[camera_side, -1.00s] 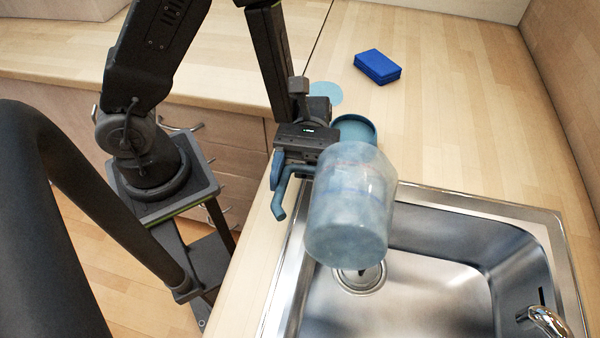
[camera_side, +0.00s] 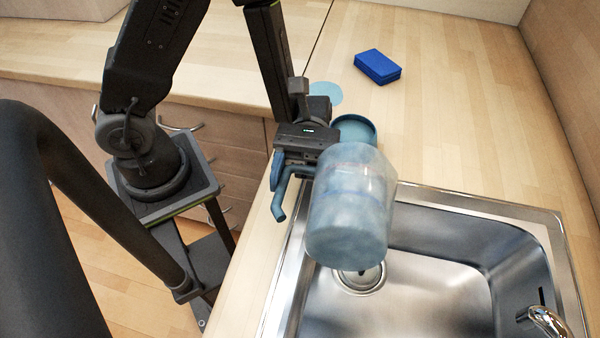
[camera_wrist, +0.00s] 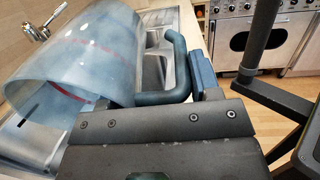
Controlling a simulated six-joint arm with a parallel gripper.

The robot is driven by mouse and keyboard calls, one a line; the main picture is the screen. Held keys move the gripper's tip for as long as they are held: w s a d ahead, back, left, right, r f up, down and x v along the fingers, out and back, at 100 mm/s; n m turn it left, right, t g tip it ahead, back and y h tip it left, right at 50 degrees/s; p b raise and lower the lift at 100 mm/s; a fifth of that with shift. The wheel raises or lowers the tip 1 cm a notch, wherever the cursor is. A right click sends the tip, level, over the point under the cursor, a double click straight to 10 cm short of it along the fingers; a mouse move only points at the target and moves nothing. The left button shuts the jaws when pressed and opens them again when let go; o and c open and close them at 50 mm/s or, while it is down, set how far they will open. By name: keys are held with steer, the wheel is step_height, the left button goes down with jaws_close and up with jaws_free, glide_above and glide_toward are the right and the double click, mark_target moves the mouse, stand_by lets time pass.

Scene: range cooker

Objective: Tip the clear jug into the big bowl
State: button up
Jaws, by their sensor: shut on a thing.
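The exact contact is hidden. A round, open teal vessel (camera_side: 357,128) stands on the counter just behind the jug and is partly covered by it. I cannot tell if it is the big bowl.
The steel sink (camera_side: 450,290) lies under and right of the jug, with a tap (camera_side: 547,322) at lower right. A blue sponge-like block (camera_side: 377,67) and a flat light-blue disc (camera_side: 325,93) lie on the wooden counter. The counter's right side is clear. An oven (camera_wrist: 262,40) shows behind.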

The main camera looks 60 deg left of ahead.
steer(key=shift+s+d+f+t+y, duration=0.2)
steer(key=shift+s+d+t+y, duration=0.1)
steer(key=shift+t+y, duration=0.4)
steer(key=shift+s+d+f+t+y, duration=0.2)
steer(key=shift+s+d+t+y, duration=0.1)
steer(key=shift+t+y, duration=0.4)
step_height(320, 180, up, 7)
steer(key=t+y, duration=1)
steer(key=y, duration=0.2)
steer(key=shift+s+d+t, duration=0.3)
steer(key=shift+d, duration=0.1)
stand_by(0.3)
steer(key=shift+r, duration=0.15)
